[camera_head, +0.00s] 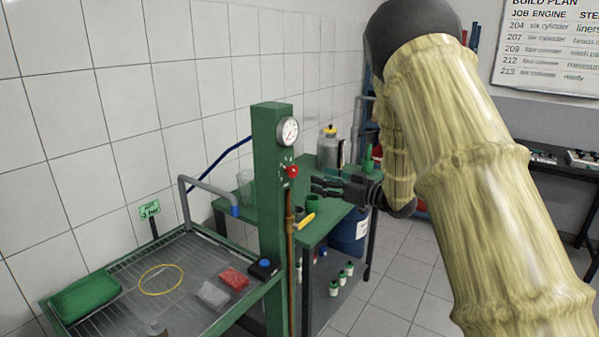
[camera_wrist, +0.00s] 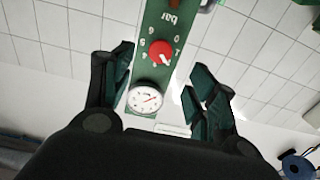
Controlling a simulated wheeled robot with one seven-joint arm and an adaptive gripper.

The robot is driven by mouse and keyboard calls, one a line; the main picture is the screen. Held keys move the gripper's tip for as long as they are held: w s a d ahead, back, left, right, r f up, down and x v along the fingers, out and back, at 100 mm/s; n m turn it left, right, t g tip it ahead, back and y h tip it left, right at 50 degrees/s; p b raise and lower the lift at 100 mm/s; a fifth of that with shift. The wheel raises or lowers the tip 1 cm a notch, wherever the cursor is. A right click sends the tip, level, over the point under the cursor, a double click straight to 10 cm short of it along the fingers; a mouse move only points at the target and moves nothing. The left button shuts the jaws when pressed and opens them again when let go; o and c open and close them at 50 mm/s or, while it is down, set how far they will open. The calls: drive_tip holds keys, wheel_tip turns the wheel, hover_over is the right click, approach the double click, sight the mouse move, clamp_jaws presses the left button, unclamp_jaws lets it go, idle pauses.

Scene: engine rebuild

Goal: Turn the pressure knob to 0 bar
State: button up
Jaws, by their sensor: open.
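The red pressure knob (camera_head: 291,171) sits on the front of a green post (camera_head: 268,190), below a round white pressure gauge (camera_head: 288,131). In the wrist view the knob (camera_wrist: 162,52) shows upside down, with numbers around it and the word "bar" on the green plate. The gauge (camera_wrist: 146,98) is there too, with a red needle. I cannot read the exact setting of the knob. My gripper (camera_head: 318,187) is open and points at the post, a little right of the knob and apart from it. In the wrist view its fingers (camera_wrist: 162,82) stand on either side of the post, with nothing between them gripped.
A wash table (camera_head: 190,262) holds a green tray (camera_head: 85,301), a yellow ring (camera_head: 161,280) and red and grey blocks. A green bench (camera_head: 322,222) with a funnel and a container stands behind my gripper. A yellow-handled valve (camera_head: 305,220) juts out below the knob.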

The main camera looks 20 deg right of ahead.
sight(295, 172)
drive_tip(key=p+x, duration=0.3)
drive_tip(key=x, duration=0.6)
drive_tip(key=shift+w+a, duration=0.1)
drive_tip(key=shift+a, duration=0.05)
drive_tip(key=c, duration=1)
